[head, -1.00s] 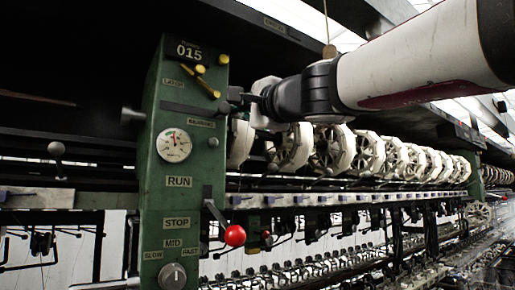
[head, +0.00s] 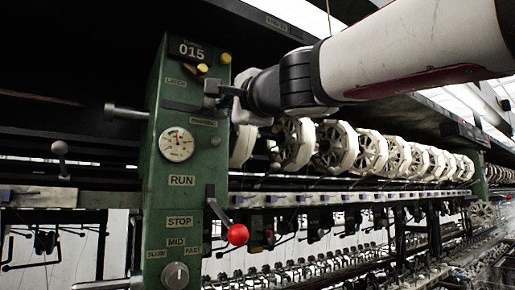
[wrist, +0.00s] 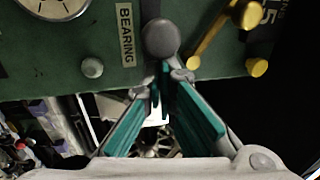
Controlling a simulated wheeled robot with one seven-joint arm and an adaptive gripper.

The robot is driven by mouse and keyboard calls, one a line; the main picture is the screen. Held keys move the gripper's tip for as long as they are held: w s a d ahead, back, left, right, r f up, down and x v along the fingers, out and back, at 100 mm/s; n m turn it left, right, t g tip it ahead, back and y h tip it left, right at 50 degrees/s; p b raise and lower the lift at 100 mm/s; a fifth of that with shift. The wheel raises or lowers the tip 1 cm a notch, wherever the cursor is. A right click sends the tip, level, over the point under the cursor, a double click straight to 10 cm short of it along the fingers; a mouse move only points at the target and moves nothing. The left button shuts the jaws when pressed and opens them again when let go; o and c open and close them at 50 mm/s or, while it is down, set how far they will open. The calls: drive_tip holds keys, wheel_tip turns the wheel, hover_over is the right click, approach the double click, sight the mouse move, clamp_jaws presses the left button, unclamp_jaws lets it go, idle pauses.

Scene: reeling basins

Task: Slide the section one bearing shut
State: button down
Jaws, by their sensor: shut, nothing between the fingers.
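The green section 015 column (head: 155,215) stands left of centre in the head view. A dark slot (head: 187,107) crosses it above the bearing label (head: 203,122), which also shows in the wrist view (wrist: 127,36). The round grey bearing knob (wrist: 160,38) stands beside that label in the wrist view; in the head view the knob (head: 211,88) is at the column's right part. A grey rod (head: 124,111) sticks out of the column's left side. My gripper (wrist: 160,88) is shut and empty, its fingertips at the knob's right side. I cannot tell if they touch it.
Yellow latch knobs (head: 203,69) sit just above the slot. A pressure gauge (head: 176,145) and a red-balled lever (head: 237,234) are lower on the column. White reels (head: 345,147) line up to the right, under my arm.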

drive_tip(key=shift+s+a, duration=0.1)
drive_tip(key=shift+a, duration=0.05)
drive_tip(key=shift+s+a, duration=0.5)
drive_tip(key=shift+a, duration=0.2)
drive_tip(key=shift+s+a, duration=0.45)
drive_tip(key=shift+a, duration=0.25)
drive_tip(key=shift+s+a+p, duration=0.25)
drive_tip(key=shift+s+a, duration=0.2)
drive_tip(key=shift+a, duration=0.2)
drive_tip(key=shift+s+a+p, duration=0.2)
drive_tip(key=shift+s+a, duration=0.25)
drive_tip(key=shift+a, duration=0.2)
drive_tip(key=shift+w+d, duration=0.45)
drive_tip(key=shift+d, duration=0.25)
drive_tip(key=b, duration=0.1)
approach(208, 103)
drive_tip(key=v, duration=0.3)
drive_tip(key=a+v, duration=0.1)
drive_tip(key=v, duration=0.1)
drive_tip(key=shift+s+d, duration=0.15)
drive_tip(key=shift+s, duration=0.3)
drive_tip(key=shift+f, duration=0.15)
